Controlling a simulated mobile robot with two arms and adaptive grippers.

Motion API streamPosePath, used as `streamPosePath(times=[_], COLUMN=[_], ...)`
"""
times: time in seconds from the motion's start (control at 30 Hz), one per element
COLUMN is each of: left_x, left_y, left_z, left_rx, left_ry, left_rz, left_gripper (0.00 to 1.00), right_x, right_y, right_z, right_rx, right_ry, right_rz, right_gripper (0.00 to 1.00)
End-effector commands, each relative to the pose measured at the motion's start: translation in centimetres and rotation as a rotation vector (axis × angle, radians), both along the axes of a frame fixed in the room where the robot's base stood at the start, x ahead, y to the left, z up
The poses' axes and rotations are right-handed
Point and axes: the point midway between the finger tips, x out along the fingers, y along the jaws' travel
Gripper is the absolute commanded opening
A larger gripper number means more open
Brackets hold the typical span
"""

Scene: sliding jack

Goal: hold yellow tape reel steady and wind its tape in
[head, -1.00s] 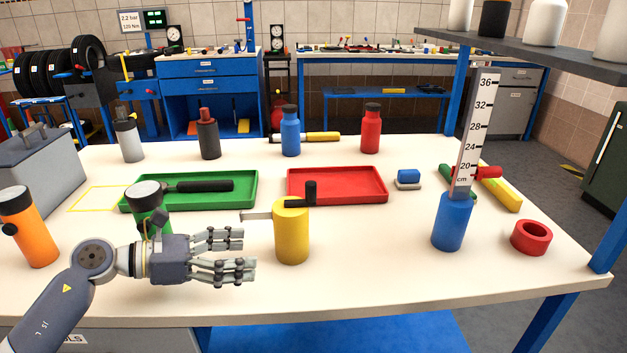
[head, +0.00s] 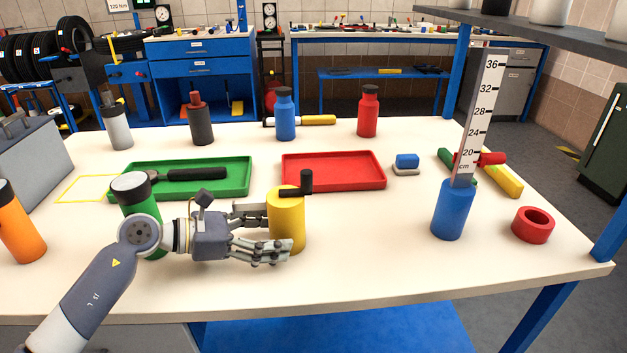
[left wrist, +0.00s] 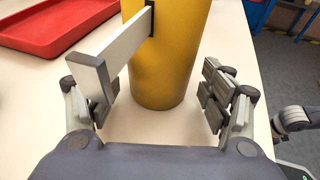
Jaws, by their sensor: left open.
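The yellow tape reel (head: 287,222) stands upright on the table, with a black crank and knob (head: 305,183) on top. In the left wrist view the yellow reel (left wrist: 167,60) is straight ahead, and its metal tape (left wrist: 118,55) sticks out of a dark slot on its side toward the left finger. My left gripper (head: 262,232) is open at the reel's left side, its fingers reaching along either side of the lower body. In the left wrist view the open fingers (left wrist: 160,100) show gaps to the reel. My right gripper is not in the head view; a grey part at the wrist view's right edge is unclear.
A green bottle (head: 140,205) stands close behind my left forearm. A green tray (head: 240,180) and a red tray (head: 335,172) lie behind the reel. A blue holder with an upright scale (head: 453,210) and a red ring (head: 533,225) are to the right. The table front is clear.

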Motion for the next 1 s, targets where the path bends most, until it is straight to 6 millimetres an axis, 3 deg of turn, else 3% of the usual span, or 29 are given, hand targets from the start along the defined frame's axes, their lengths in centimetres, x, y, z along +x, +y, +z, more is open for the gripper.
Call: streamPosePath(times=[0.2,0.6,0.77,1.0], left_x=[0.5,0.7,0.7,0.7], left_y=[-1.8,-2.2,-2.2,-2.1], left_z=[-0.7,-0.8,-0.8,-0.8], left_rx=[-0.001,0.000,0.000,0.000], left_ry=[0.001,0.001,0.001,0.001], left_rz=[0.000,0.001,0.001,0.001], left_gripper=[0.73,0.73,0.40,0.40], right_x=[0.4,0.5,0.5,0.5], right_y=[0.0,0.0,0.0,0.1], right_z=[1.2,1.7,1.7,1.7], right_rx=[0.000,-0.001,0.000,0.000], right_ry=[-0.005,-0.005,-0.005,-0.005], right_rz=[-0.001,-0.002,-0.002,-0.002], right_gripper=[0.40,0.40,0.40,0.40])
